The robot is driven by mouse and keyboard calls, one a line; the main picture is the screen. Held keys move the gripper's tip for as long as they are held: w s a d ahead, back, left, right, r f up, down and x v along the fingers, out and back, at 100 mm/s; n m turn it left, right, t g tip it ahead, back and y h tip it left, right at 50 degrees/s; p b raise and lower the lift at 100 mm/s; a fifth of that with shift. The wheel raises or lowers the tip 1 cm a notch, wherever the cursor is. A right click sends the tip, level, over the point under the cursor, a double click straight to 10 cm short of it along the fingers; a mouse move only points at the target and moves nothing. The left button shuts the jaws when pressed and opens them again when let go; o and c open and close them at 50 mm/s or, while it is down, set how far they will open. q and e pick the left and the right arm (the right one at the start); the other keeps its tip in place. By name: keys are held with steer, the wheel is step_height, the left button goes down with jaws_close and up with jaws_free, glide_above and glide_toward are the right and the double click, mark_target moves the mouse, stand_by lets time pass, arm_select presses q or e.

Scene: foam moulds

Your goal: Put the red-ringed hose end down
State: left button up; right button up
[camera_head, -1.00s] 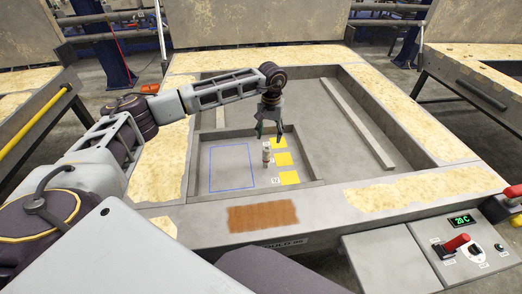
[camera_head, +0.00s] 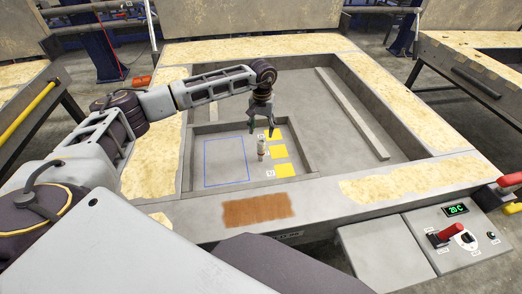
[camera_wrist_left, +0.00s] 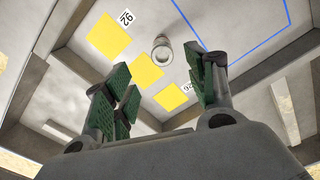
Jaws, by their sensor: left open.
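A small pale grey cylindrical piece (camera_head: 261,148), likely the hose end, stands upright on the recessed grey floor beside the yellow squares. No red ring can be made out for sure. In the left wrist view (camera_wrist_left: 162,50) it is seen from above, with a round opening in its top. My left gripper (camera_head: 261,131) is open above and just behind the piece in the head view. Its green-padded fingers (camera_wrist_left: 165,85) are spread wide in the left wrist view, with nothing between them. My right gripper is not in view.
Yellow squares (camera_head: 279,151) line the right of the shallow recess. A blue outlined rectangle (camera_head: 226,183) on its left is empty. Low grey walls surround the recess. A long bar (camera_head: 352,113) lies to the right. A control box (camera_head: 462,239) stands at front right.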

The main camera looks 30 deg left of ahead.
mark_target(261, 141)
arm_select(q)
step_height(261, 141, down, 5)
steer(key=shift+f, duration=0.65)
step_height(261, 141, down, 3)
steer(key=shift+a+f+p, duration=0.15)
steer(key=shift+f+p, duration=0.05)
steer(key=shift+p, duration=0.5)
steer(key=shift+f, duration=0.7)
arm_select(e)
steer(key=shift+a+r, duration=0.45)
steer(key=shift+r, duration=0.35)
arm_select(q)
jaws_close()
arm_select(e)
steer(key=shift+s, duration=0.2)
